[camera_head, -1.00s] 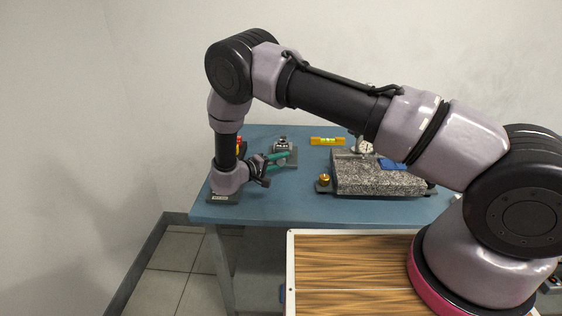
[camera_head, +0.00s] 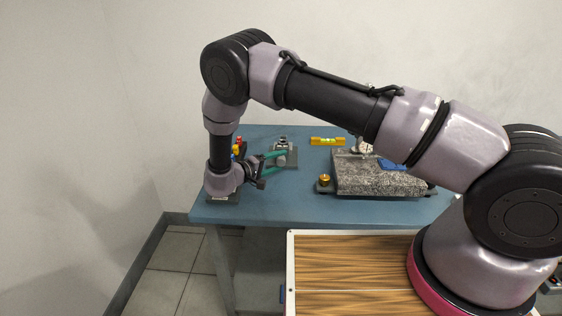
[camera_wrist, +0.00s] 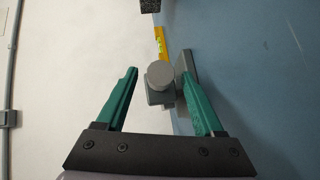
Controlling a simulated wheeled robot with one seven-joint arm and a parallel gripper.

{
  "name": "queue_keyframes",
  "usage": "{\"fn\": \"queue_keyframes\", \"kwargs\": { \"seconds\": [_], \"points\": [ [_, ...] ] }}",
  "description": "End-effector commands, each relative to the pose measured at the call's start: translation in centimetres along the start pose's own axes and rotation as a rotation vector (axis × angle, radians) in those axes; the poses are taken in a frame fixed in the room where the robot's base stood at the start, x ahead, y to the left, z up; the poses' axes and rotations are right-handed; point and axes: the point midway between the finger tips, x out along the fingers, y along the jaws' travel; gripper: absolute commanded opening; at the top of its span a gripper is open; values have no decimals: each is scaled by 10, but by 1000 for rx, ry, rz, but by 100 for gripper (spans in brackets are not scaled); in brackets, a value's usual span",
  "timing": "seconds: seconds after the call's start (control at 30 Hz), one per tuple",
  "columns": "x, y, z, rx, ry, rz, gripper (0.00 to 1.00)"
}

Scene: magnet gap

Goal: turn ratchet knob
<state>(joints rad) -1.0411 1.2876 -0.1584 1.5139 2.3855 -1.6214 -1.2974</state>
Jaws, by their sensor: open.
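A grey round knob (camera_wrist: 159,74) shows end-on in the wrist view, on the front of a small grey block device. The same device (camera_head: 282,146) stands on a grey base plate at the back left of the blue table in the head view. My gripper (camera_head: 283,162) is held out sideways with its green fingers pointing toward the device. In the wrist view the fingers are open, one on each side of the knob, with a clear gap at the left. The right finger overlaps the base plate in view. I cannot tell whether the fingertips reach the knob's depth.
A yellow spirit level (camera_head: 327,141) lies behind, right of the device. A granite block (camera_head: 375,178) with a brass knob (camera_head: 324,180) beside it stands further right. Red and yellow parts (camera_head: 238,147) stand behind my wrist. The table (camera_head: 270,207) is clear in front.

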Motion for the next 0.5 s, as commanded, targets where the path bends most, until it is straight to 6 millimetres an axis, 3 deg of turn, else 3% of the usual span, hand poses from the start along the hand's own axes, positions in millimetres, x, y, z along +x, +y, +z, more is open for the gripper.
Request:
{"fn": "queue_keyframes", "kwargs": {
  "seconds": [0.3,0.5],
  "points": [
    [-65,0,-1,2,3,-2,70],
    [-85,0,-1,1,2,0,70]
  ]
}}
